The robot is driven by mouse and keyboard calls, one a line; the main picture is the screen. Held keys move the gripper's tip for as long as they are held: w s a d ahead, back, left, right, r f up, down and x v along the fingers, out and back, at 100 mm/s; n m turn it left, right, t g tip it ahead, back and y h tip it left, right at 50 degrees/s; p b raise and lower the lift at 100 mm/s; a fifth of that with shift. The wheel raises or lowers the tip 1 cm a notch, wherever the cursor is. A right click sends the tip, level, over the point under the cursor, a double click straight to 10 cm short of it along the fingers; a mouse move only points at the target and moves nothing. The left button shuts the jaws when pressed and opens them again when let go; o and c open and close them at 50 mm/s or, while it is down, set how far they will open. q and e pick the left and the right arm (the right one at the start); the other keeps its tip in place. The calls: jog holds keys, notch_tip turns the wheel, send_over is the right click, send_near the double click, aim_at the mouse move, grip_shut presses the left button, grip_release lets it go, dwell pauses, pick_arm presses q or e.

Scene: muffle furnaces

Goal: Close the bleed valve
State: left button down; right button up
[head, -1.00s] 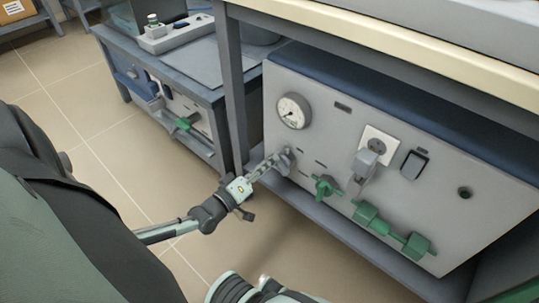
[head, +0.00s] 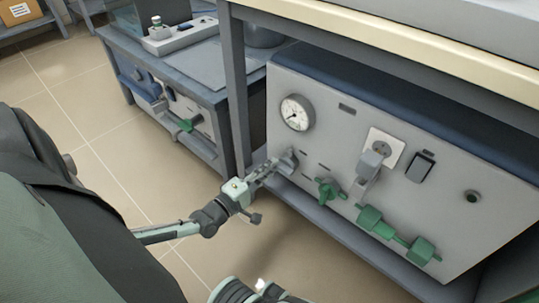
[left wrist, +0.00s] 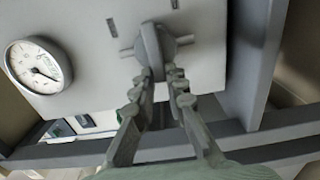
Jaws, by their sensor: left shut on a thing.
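A grey valve knob (head: 288,161) sits low on the left side of the grey furnace panel (head: 330,130), below the round gauge. In the left wrist view the knob (left wrist: 152,42) has a raised grip bar, upright in the picture, with a thin pin sticking out to each side. My left gripper (head: 277,165) reaches it from the left in the head view. Its two fingers (left wrist: 163,78) are shut on the knob's lower end in the wrist view. The fingers partly hide the knob in the head view. No label is readable.
The gauge (head: 297,112) is above the knob. Right of it are a green valve (head: 328,191), a grey plug in a socket (head: 373,160), a switch (head: 420,167) and a green pipe valve (head: 397,235). A table leg (head: 236,90) stands close on the left.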

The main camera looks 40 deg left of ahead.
pick_arm(q)
jog(key=shift+f, duration=0.1)
dwell(0.3)
jog(key=c, duration=1.5)
grip_release()
jog(key=shift+c, duration=0.2)
jog(key=s, duration=1.2)
jog(key=shift+a, duration=0.45)
